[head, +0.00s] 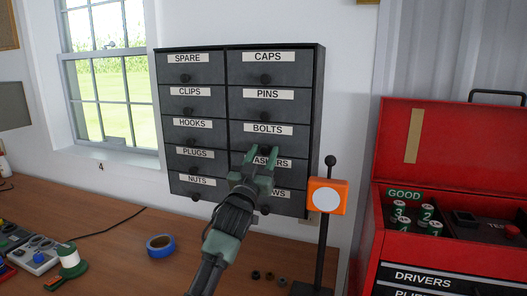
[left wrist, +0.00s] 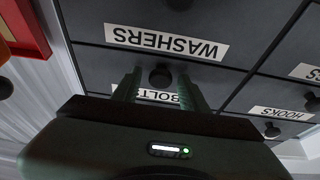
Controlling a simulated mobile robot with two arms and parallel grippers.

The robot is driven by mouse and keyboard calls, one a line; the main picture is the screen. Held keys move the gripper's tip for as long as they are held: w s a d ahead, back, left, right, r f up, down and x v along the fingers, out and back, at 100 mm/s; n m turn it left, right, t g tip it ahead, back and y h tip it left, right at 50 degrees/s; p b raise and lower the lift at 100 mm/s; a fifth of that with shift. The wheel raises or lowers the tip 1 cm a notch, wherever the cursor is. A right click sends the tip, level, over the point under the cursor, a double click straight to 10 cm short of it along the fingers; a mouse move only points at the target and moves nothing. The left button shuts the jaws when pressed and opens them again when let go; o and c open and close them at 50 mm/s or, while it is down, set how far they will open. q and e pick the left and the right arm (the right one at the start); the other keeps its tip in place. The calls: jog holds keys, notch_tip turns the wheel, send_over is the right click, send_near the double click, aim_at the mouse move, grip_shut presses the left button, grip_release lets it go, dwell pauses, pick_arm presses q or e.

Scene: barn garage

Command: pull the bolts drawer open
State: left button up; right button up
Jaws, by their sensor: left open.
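The bolts drawer (head: 290,131) is in the right column of a dark drawer cabinet (head: 319,90) on the wall, third from the top, and looks shut. My left gripper (head: 262,154) is open in front of it, its fingertips just below the BOLTS label and covering part of the WASHERS label. In the left wrist view, which is upside down, the round dark knob (left wrist: 160,75) of the bolts drawer shows between the spread fingers. I cannot tell whether they touch it. The fingers partly hide the BOLTS label there. My right gripper is not in view.
Other shut drawers surround it, including PINS (head: 304,105) above. An orange box with a white disc (head: 326,196) stands on a post right of the cabinet. A red toolbox (head: 424,110) is farther right. Blue tape (head: 161,246) and small dark rings (head: 268,275) lie on the wooden bench.

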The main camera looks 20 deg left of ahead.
pick_arm(q)
grip_shut()
dwell(1.5)
